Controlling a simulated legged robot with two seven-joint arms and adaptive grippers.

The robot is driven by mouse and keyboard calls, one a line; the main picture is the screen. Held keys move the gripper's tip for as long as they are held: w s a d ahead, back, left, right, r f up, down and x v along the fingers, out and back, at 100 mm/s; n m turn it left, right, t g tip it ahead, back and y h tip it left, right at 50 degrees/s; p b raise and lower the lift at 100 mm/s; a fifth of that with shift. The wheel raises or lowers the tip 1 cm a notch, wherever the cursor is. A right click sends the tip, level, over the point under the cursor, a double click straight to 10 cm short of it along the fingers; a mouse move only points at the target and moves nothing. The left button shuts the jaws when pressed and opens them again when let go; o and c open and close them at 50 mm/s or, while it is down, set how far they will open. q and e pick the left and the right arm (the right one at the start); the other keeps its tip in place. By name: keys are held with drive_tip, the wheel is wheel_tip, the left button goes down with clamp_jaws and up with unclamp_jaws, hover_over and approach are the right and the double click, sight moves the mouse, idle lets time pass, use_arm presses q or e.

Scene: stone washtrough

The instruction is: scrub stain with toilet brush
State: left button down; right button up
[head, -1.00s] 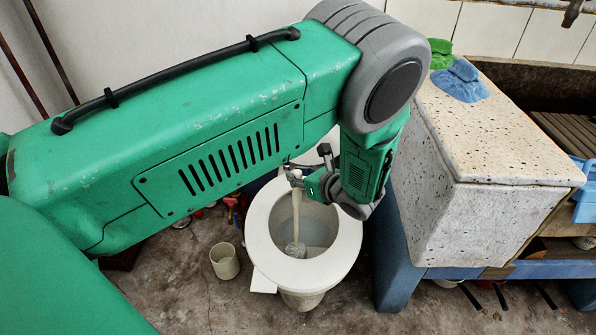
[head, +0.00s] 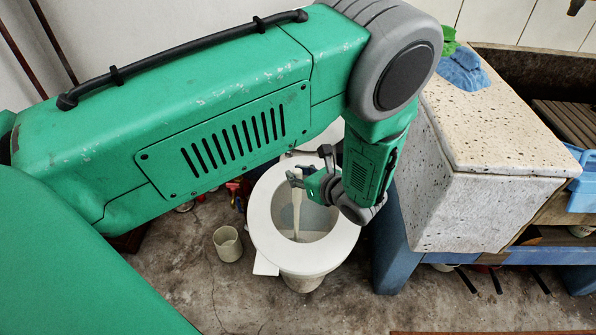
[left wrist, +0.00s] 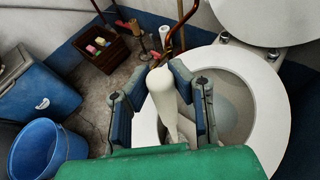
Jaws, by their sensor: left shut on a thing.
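The white toilet (head: 312,252) stands on the floor with its seat ring down and its bowl open. Its ring also shows in the left wrist view (left wrist: 248,66). My left gripper (head: 297,180) is above the left part of the bowl, shut on the pale handle of the toilet brush (head: 297,208). The handle slants down into the bowl, and the brush head is low inside, hard to make out. In the left wrist view the white handle (left wrist: 163,98) sits between the two fingers. I cannot make out a stain. My right gripper does not show.
A beige cup (head: 228,243) stands on the floor left of the toilet. The speckled stone washtrough (head: 500,140) on blue supports is close at the right. A blue bucket (left wrist: 38,150) and a wooden box (left wrist: 100,45) show in the left wrist view.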

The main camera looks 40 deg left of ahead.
use_arm(q)
wheel_tip(320, 180, up, 24)
drive_tip(key=p, duration=1.8)
drive_tip(key=shift+p, duration=0.35)
drive_tip(key=shift+r, duration=0.1)
drive_tip(key=s+d+r+m+t+h+b, duration=0.1)
drive_tip(key=s+d+r+m+t+h, duration=0.1)
drive_tip(key=d+r+m+t+h, duration=0.2)
drive_tip(key=s+d+r+m+t+h+b, duration=0.1)
drive_tip(key=s+d+r+m+t+h, duration=0.1)
drive_tip(key=d+r+m+t+h, duration=0.3)
wheel_tip(320, 180, up, 4)
drive_tip(key=d+m, duration=0.1)
drive_tip(key=m, duration=0.1)
drive_tip(key=shift+s+m+t+b, duration=0.25)
drive_tip(key=shift+m+t+b, duration=0.05)
drive_tip(key=shift+m+t, duration=0.1)
drive_tip(key=shift+r, duration=0.1)
